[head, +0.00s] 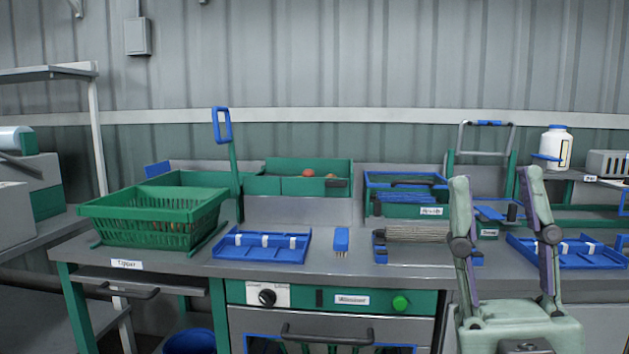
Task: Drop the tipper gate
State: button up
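The tipper stands at the left end of the bench, above a label (126,265) that reads "Tipper". A green slatted crate (150,215) sits on it, with some reddish contents showing faintly through the slats. A green lever with a blue loop handle (222,126) stands upright at the crate's right. I cannot tell for sure which part is the gate. A green bin (290,186) with a few tomatoes (309,173) is behind and to the right. My gripper (495,177) is at the lower right, pointing up, its fingers wide apart and empty, far from the tipper.
A blue tray (262,257), a blue brush (341,240) and a grey roller unit (415,234) lie along the bench. Another blue tray (575,254) is partly behind my gripper. A white bottle (556,148) stands at the back right. Drawer handles (327,338) project in front.

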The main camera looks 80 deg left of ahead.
aim_at(297, 186)
jog(key=u, duration=1.55)
jog(key=i+j+u, duration=0.15)
jog(key=u, duration=0.2)
jog(key=i+u, duration=0.2)
jog(key=u, duration=0.2)
jog(key=i+u, duration=0.2)
jog(key=u, duration=0.15)
jog(key=i, duration=0.25)
